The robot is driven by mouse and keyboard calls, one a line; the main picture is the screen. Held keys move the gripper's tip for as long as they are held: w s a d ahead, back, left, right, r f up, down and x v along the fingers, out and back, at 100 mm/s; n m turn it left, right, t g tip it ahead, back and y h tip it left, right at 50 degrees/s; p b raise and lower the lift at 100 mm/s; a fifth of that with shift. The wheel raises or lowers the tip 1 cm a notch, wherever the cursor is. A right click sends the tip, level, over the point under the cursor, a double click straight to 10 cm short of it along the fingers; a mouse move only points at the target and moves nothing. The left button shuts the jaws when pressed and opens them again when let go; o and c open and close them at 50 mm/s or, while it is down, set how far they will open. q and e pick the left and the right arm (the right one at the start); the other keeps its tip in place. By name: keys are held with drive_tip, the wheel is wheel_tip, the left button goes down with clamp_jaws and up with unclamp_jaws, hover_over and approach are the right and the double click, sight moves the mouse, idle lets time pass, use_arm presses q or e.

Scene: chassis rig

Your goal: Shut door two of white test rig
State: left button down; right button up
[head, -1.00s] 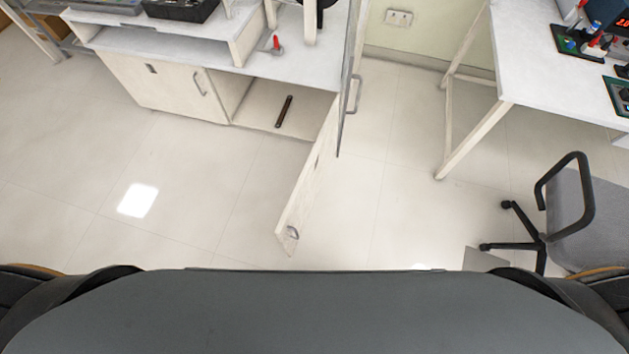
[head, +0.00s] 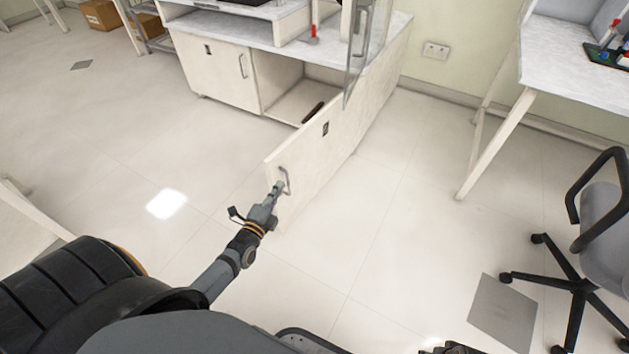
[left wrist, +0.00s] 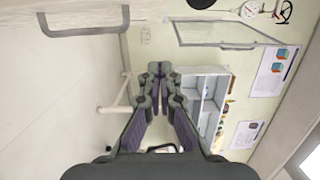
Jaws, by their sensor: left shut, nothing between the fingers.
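The white test rig (head: 222,72) stands at the upper middle of the head view. Its left lower door is shut. A lower door (head: 325,150) stands wide open toward me, with a metal handle (head: 285,181) near its free edge; no number is readable on it. My left gripper (head: 277,188) is shut and empty, right at this handle; contact cannot be told. In the left wrist view, the closed fingers (left wrist: 160,78) point ahead, and a dark handle (left wrist: 85,30) on a pale panel shows at upper left. My right gripper is not clearly seen.
A framed glass door (head: 360,50) stands open above the counter. The open lower compartment (head: 297,103) holds a dark bar. An office chair (head: 590,240) and a table (head: 570,65) are at right. The floor left of the open door is clear.

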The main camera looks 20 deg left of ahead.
sight(282, 170)
wheel_tip(282, 170, up, 6)
drive_tip(key=a+b, duration=0.2)
use_arm(q)
drive_tip(key=w+a+b, duration=0.1)
drive_tip(key=w, duration=0.2)
drive_tip(key=w+a+b, duration=0.1)
drive_tip(key=w+b, duration=0.1)
drive_tip(key=w, duration=0.2)
drive_tip(key=w+a+b, duration=0.1)
drive_tip(key=w, duration=0.2)
drive_tip(key=shift+w+a+f, duration=0.25)
drive_tip(key=shift+w+a, duration=0.05)
drive_tip(key=shift+w+a+r+b, duration=0.1)
drive_tip(key=shift+a+r+b, duration=0.1)
drive_tip(key=shift+a+b, duration=0.3)
drive_tip(key=shift+a, duration=0.1)
use_arm(e)
drive_tip(key=f, duration=0.1)
drive_tip(key=a+f+t+y, duration=0.1)
drive_tip(key=w+f+t, duration=0.1)
drive_tip(key=shift+a+f, duration=0.1)
drive_tip(key=shift+a, duration=0.25)
use_arm(q)
drive_tip(key=shift+a, duration=0.1)
